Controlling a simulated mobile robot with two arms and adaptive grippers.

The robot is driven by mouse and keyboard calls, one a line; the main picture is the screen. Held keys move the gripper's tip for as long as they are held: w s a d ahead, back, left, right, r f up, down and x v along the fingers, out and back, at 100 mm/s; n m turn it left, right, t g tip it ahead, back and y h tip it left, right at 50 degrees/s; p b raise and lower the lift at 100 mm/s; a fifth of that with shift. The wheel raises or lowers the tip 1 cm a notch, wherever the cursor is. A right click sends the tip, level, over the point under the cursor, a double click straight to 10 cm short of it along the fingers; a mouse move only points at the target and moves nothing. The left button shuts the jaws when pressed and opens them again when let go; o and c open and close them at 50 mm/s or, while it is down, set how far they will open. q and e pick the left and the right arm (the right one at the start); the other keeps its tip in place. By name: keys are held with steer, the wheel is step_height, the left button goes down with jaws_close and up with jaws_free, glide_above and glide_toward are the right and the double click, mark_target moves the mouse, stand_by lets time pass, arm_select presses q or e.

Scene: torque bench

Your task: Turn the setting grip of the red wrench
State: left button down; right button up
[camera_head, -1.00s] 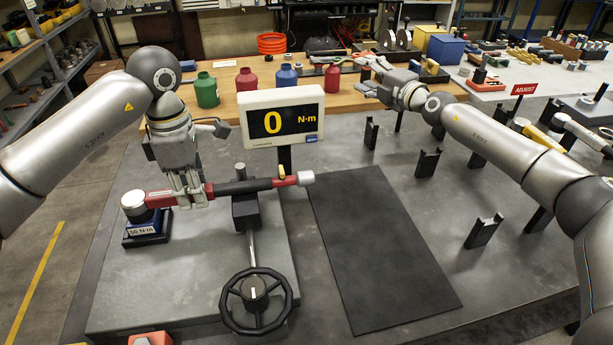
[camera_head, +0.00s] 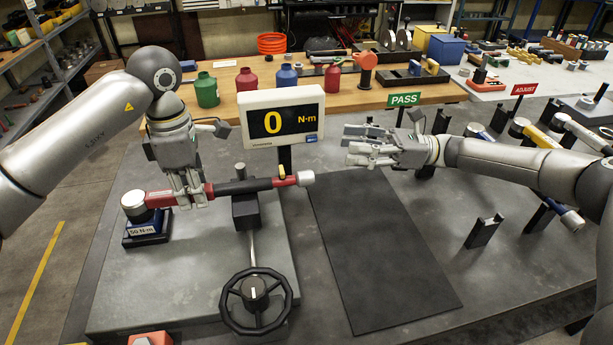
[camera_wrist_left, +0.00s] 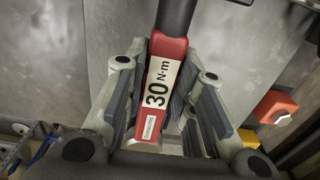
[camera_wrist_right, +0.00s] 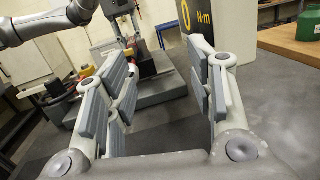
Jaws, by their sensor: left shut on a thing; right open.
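The red wrench (camera_head: 222,189) lies level across the tester, its head at the left in a blue block marked 50 N·m (camera_head: 147,227). Its white-tipped setting grip (camera_head: 306,178) is at the right end, past the black support post (camera_head: 245,212). My left gripper (camera_head: 190,199) is shut on the wrench's red body; the left wrist view shows its 30 N·m label (camera_wrist_left: 158,85) between the fingers. My right gripper (camera_head: 350,148) is open and empty, right of the setting grip and apart from it, fingers pointing left. The display (camera_head: 283,121) reads 0 N·m.
A black handwheel (camera_head: 256,301) stands in front of the post. A dark mat (camera_head: 385,250) lies bare to the right. Black holders (camera_head: 484,231) and PASS (camera_head: 404,99) and ADJUST (camera_head: 524,88) signs stand further right. Bottles (camera_head: 247,80) line the back bench.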

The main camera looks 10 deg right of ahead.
mark_target(307, 177)
steer(key=s+f+n+g+h, duration=0.1)
steer(key=s+f+n+g, duration=0.1)
steer(key=s+f+g, duration=0.15)
steer(key=a, duration=1.1)
steer(key=shift+s+a+r, duration=0.25)
steer(key=shift+s, duration=0.1)
steer(key=c, duration=1.1)
steer(key=shift+n, duration=0.3)
